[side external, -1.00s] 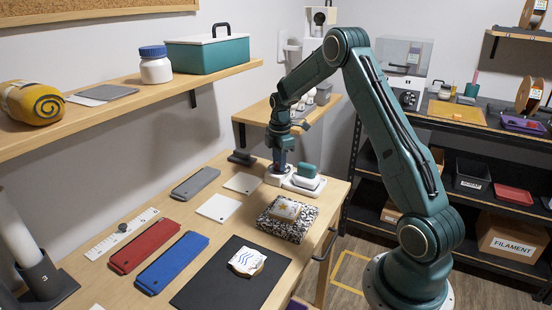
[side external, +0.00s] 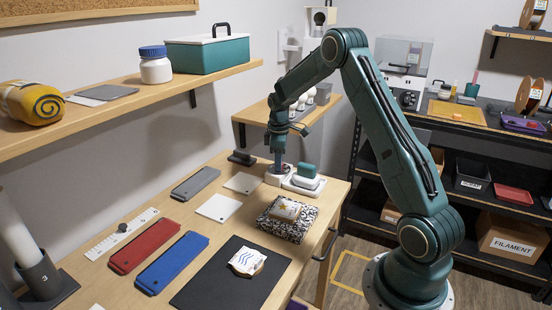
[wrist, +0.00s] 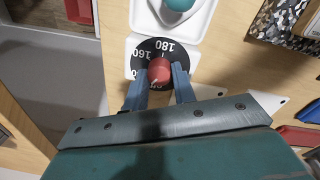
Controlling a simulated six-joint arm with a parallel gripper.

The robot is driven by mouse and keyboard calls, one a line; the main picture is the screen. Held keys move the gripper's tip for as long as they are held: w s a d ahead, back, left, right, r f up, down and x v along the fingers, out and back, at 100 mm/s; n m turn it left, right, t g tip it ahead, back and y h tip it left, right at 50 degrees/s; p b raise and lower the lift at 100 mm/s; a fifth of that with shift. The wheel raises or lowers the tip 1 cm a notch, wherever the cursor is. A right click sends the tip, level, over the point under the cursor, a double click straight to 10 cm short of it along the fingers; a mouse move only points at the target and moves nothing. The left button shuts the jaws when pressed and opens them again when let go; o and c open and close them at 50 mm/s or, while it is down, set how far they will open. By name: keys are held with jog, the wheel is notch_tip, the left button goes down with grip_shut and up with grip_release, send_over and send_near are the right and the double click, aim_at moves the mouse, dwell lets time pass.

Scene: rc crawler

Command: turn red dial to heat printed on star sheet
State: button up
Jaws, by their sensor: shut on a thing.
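The red dial (wrist: 159,71) sits on a black number plate (wrist: 150,48), where 160 and 180 can be read; other figures are partly hidden. My gripper (wrist: 161,76) is shut on the dial, one blue finger on each side. In the side external view my gripper (side external: 278,165) points down at the white dial base (side external: 277,179), and the dial is mostly hidden. A small sheet with orange and yellow marks (side external: 285,209) lies on a speckled notebook (side external: 287,231); its print is too small to read. A sheet with blue waves (side external: 246,262) lies on a black mat (side external: 215,290).
A teal-handled piece (side external: 305,171) on a white base stands right beside the dial. White tiles (side external: 218,208), a grey bar (side external: 196,183), a red bar (side external: 145,246) and a blue bar (side external: 172,262) lie on the table. A shelf (side external: 125,90) runs along the wall.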

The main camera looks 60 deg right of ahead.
jog(key=m, duration=0.5)
jog(key=shift+w, duration=0.1)
jog(key=shift+m, duration=0.3)
jog(key=o, duration=1)
jog(key=shift+r, duration=0.1)
jog(key=r, duration=1.3)
jog(key=shift+a+r, duration=0.25)
jog(key=shift+r, duration=0.1)
